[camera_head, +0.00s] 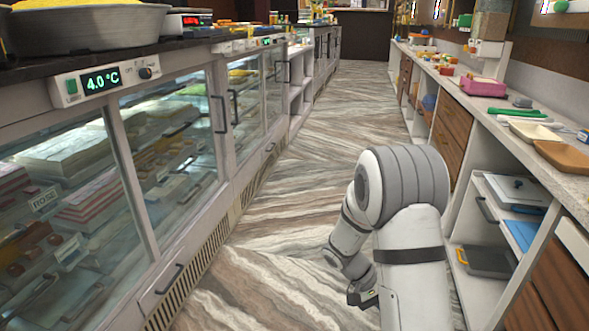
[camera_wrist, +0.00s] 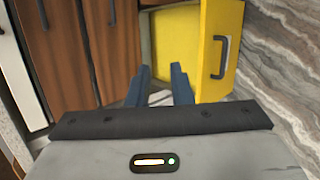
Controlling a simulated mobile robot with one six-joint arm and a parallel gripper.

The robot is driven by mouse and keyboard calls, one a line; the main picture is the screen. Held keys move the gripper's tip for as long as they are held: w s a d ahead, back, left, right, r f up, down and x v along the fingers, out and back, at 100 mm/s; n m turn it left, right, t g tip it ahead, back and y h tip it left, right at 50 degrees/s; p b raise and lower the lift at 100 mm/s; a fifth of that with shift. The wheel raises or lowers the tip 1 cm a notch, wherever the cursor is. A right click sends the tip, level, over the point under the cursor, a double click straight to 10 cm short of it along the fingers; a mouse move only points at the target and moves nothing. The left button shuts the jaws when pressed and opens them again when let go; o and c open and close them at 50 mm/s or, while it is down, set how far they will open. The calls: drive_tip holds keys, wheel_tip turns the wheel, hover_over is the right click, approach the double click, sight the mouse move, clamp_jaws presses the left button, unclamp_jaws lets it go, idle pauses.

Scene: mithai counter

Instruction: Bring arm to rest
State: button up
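My arm (camera_head: 402,185) reaches out over the aisle in the head view and bends down to the left. Its wrist end (camera_head: 362,292) hangs low above the floor, partly hidden behind the arm. In the wrist view my gripper (camera_wrist: 161,70) shows two dark blue fingers set apart, with nothing held between them. Beyond the fingers is a yellow drawer or door front (camera_wrist: 220,48) with a dark handle, standing out from brown wooden panels (camera_wrist: 85,45). I cannot tell whether the fingers touch anything.
A glass display counter (camera_head: 150,170) lines the left side. A shelf counter (camera_head: 490,110) with trays and small items runs along the right, close to my arm; its wooden drawers (camera_head: 452,135) face the aisle. The patterned floor (camera_head: 330,120) between them is clear.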

drive_tip(key=s+a+r+n+t+y+p, duration=0.1)
drive_tip(key=r+p, duration=0.5)
drive_tip(key=r, duration=0.6)
drive_tip(key=s+a+r+n+t+y+p, duration=0.1)
drive_tip(key=s+a+r+t+y+p, duration=0.3)
drive_tip(key=s+r, duration=0.4)
drive_tip(key=s+a+r+n+t+y+p, duration=0.1)
drive_tip(key=r+p, duration=0.8)
drive_tip(key=r, duration=0.9)
drive_tip(key=s+a+t+y, duration=0.1)
drive_tip(key=s+a+y, duration=0.1)
drive_tip(key=s+a, duration=0.1)
drive_tip(key=shift+s+a+t+y, duration=0.2)
drive_tip(key=shift+s+t+y, duration=0.15)
drive_tip(key=shift+s, duration=0.35)
drive_tip(key=shift+d, duration=0.1)
